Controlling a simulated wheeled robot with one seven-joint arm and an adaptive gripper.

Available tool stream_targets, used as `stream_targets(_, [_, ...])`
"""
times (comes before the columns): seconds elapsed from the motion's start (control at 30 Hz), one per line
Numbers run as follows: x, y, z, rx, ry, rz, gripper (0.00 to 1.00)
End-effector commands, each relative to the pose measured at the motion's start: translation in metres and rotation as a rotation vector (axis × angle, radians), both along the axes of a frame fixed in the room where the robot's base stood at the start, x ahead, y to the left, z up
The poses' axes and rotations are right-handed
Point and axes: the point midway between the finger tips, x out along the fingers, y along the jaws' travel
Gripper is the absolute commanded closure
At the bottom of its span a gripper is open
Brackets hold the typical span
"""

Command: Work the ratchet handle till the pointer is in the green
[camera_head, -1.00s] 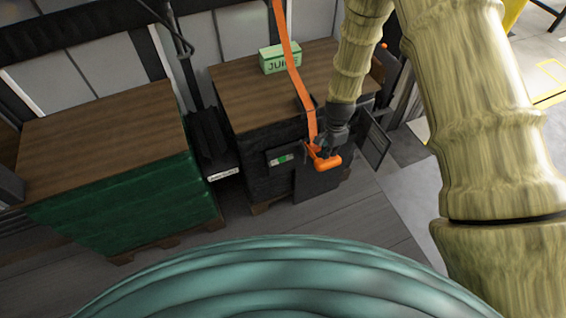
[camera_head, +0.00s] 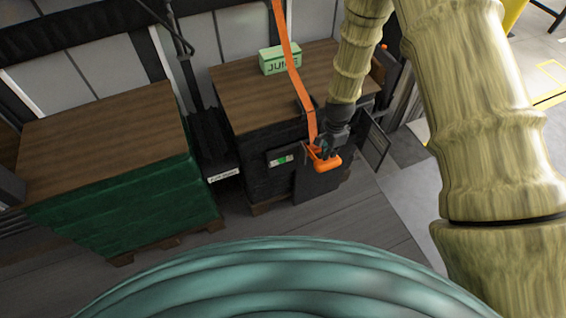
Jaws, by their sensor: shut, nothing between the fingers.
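The orange ratchet handle (camera_head: 327,163) sits at the lower end of an orange strap (camera_head: 297,73), on the front of the dark wrapped load. My gripper (camera_head: 326,150) is right at the handle, at its upper side, and partly covers it; its fingers are shut with nothing visible between them. Whether they touch the handle is too small to tell. A small gauge (camera_head: 282,160) with a green zone and white parts is on a dark panel left of the handle. Its pointer is too small to make out.
A green box marked JUICE (camera_head: 280,60) stands on the wooden top (camera_head: 240,90) of the dark load. A green-wrapped load (camera_head: 120,205) stands to the left. A dark framed panel (camera_head: 374,145) is right of my gripper. Grey floor (camera_head: 330,220) lies open in front.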

Motion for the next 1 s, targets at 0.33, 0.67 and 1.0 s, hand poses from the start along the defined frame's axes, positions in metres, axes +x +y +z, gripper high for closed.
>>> stream_targets(0.33, [0.0, 0.0, -0.003, 0.0, 0.0, 0.0, 1.0])
stream_targets(0.67, [0.0, 0.0, -0.017, 0.0, 0.0, 0.0, 1.0])
stream_targets(1.0, [0.0, 0.0, -0.033, 0.0, 0.001, 0.0, 1.0])
